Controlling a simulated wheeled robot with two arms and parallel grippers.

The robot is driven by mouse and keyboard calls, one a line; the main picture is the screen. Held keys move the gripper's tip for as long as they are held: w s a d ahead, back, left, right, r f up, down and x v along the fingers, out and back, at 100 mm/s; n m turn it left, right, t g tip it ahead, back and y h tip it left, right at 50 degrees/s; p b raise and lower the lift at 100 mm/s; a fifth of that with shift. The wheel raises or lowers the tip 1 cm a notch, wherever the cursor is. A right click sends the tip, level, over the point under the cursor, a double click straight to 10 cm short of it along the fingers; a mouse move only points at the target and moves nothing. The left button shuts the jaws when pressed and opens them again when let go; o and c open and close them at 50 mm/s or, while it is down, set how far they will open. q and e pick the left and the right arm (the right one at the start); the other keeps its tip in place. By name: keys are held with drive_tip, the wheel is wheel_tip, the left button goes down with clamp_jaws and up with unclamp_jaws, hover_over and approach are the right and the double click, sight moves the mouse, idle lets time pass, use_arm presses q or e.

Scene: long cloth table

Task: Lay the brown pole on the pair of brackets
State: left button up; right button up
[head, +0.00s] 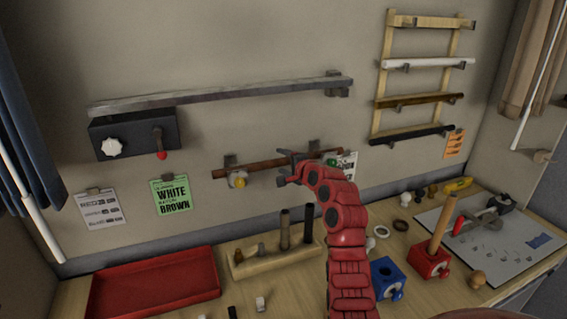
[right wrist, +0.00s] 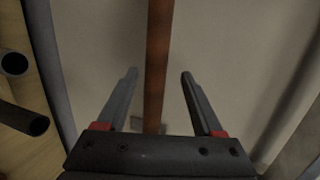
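The brown pole (head: 262,166) lies nearly level along the wall, its right end slightly higher in the head view. It spans a pair of brackets, the left one (head: 230,159) and the right one (head: 314,145), and appears to rest on them; exact contact is too small to tell. My right gripper (head: 288,168) is at the pole's middle, hiding part of it. In the right wrist view, my right gripper (right wrist: 159,73) is open, and the pole (right wrist: 157,60) runs between its fingers with a gap on both sides. My left gripper is out of view.
A grey bar (head: 220,96) and dark box (head: 130,136) are above left. A wooden rack (head: 376,90) with several poles hangs at right. Below are a red tray (head: 150,284), a wooden peg block (head: 262,266), blue (head: 386,279) and red (head: 428,264) blocks.

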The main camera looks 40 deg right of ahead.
drive_tip(key=shift+s, duration=0.1)
drive_tip(key=shift+s+r+b, duration=0.1)
drive_tip(key=shift+s+b, duration=0.25)
drive_tip(key=shift+s, duration=0.25)
drive_tip(key=b+v, duration=0.4)
drive_tip(key=v, duration=1.2)
drive_tip(key=shift+b, duration=0.35)
drive_tip(key=shift+a, duration=0.1)
